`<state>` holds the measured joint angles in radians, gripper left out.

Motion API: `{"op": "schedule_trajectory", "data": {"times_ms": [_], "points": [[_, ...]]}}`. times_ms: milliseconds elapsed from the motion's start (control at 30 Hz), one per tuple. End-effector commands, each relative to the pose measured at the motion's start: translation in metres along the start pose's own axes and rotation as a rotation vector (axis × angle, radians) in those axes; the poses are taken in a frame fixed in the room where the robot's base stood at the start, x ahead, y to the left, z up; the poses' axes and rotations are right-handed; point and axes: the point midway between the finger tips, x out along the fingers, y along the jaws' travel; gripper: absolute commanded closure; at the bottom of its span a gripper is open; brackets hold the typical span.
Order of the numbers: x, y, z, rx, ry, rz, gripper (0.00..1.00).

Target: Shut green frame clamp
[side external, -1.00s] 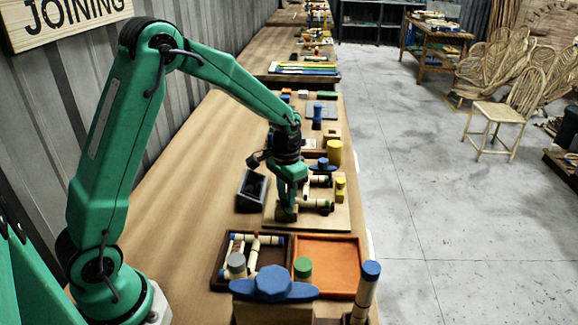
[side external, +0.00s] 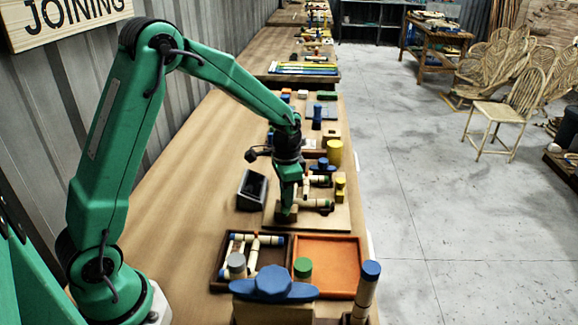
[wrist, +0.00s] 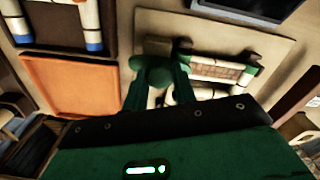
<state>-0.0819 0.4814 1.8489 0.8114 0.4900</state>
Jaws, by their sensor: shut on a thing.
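My gripper (side external: 287,205) is low over the tan board (side external: 338,222) and hides most of what it holds in the side view. In the wrist view its two dark green fingers (wrist: 158,84) are shut on the green frame clamp's rounded green handle (wrist: 150,64). Beside the handle, pale rattan poles (wrist: 215,68) run to the right, with dark green pieces at their ends. In the side view, the poles (side external: 312,203) lie on the board just right of the gripper.
In front are a tray of rattan pieces (side external: 224,262), an empty orange tray (side external: 328,252) and a blue-knobbed fixture (side external: 273,283). The left bench surface is clear.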

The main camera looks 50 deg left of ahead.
Motion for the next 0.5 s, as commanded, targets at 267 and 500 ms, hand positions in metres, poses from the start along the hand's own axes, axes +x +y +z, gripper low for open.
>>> {"op": "schedule_trajectory", "data": {"times_ms": [267,500], "points": [[-0.0006,0.0,-0.0001,0.0,0.0,0.0,0.51],[-0.0017,-0.0001,-0.0002,0.0,0.001,0.0,0.51]]}}
